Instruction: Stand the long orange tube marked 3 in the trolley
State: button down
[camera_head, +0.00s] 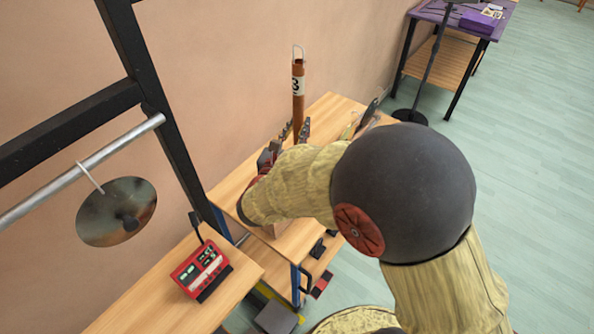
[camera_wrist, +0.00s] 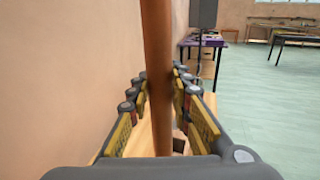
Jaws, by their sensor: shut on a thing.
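The orange-brown tube (camera_head: 298,108) stands upright in my gripper, with a white label bearing a dark 3 and a wire loop at its top. It also fills the middle of the wrist view (camera_wrist: 157,60). My gripper (camera_wrist: 158,88) is shut on it, with jointed fingers on both sides. In the head view my arm covers most of my gripper and the tube's lower end, so I cannot tell whether the tube touches anything below. Beneath is a wooden-topped unit (camera_head: 325,112) with lower shelves; I cannot tell whether it is the trolley.
A red device (camera_head: 201,270) sits on a wooden top at the lower left. A metal disc (camera_head: 117,212) hangs from a bar on a black frame. A wall runs close along the left. A purple table (camera_head: 455,17) stands far off; open floor lies right.

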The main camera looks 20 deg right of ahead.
notch_tip(320, 180, down, 13)
jog(key=b, duration=0.4)
jog(key=shift+b, duration=0.3)
jog(key=shift+f, duration=0.15)
jog(key=c, duration=1.6)
grip_release()
